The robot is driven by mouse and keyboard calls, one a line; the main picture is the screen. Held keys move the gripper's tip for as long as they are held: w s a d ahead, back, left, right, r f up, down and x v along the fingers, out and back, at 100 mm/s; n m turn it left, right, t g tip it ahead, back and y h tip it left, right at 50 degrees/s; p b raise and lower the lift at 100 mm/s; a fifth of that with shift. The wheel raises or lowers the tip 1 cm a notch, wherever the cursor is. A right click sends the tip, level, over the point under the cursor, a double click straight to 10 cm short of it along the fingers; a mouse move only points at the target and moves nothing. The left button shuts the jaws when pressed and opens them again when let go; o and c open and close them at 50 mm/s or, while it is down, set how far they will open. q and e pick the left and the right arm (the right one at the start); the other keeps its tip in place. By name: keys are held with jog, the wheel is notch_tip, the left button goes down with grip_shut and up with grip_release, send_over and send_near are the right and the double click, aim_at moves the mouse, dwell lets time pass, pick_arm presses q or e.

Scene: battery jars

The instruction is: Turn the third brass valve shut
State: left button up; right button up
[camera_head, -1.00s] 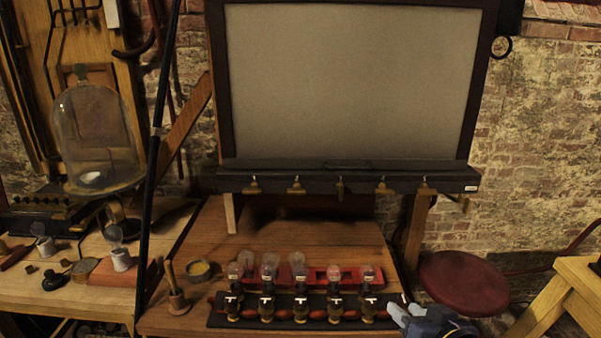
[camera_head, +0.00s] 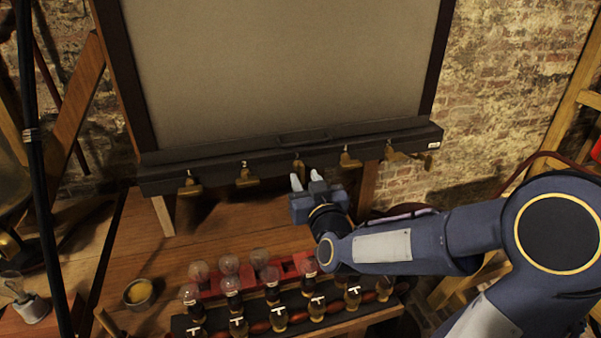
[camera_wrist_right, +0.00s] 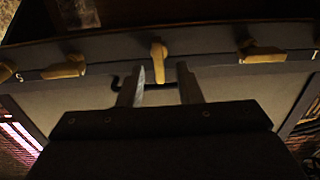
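Several brass valves sit in a row along the dark ledge under the big grey panel (camera_head: 280,65). The third brass valve (camera_head: 299,166) is in the middle; in the right wrist view its handle (camera_wrist_right: 158,55) stands in line with the fingers, while the neighbouring handles lie sideways. My right gripper (camera_head: 306,182) is just in front of and below the third valve. My left gripper is not in view.
Below stand several glass-topped jars (camera_head: 231,284) in a dark rack and a red rack (camera_head: 290,268) on the wooden table (camera_head: 180,250). A small yellow-filled bowl (camera_head: 138,291) is at left. My right arm passes above the racks' right end.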

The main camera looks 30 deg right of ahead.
aim_at(301, 172)
jog(key=shift+x, duration=1.25)
grip_shut()
